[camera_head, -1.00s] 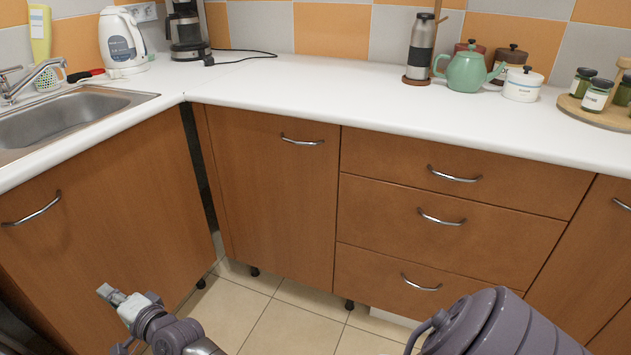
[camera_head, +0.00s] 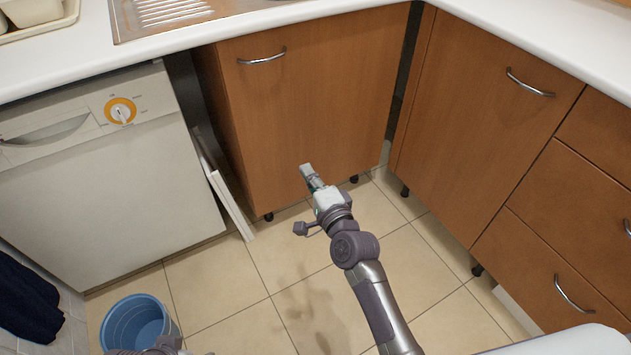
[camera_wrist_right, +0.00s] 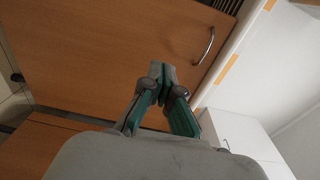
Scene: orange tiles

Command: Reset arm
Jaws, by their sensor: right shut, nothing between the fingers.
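My right gripper (camera_head: 308,174) reaches in from the bottom right of the head view, in front of a wooden cabinet door and above the tiled floor. In the right wrist view its two green-and-grey fingers (camera_wrist_right: 161,73) meet at the tips, with nothing between them. A wooden front with a curved metal handle lies beyond them there. Only a small piece of what looks like my left arm shows at the bottom left edge of the head view; its fingers are out of sight.
A wooden cabinet door (camera_head: 310,105) is behind the gripper, with drawers (camera_head: 560,225) to the right. A white dishwasher (camera_head: 100,190) stands left, beside a leaning white panel (camera_head: 232,203). A blue bucket (camera_head: 138,322) is on the floor. The tiled floor (camera_head: 215,270) between is clear.

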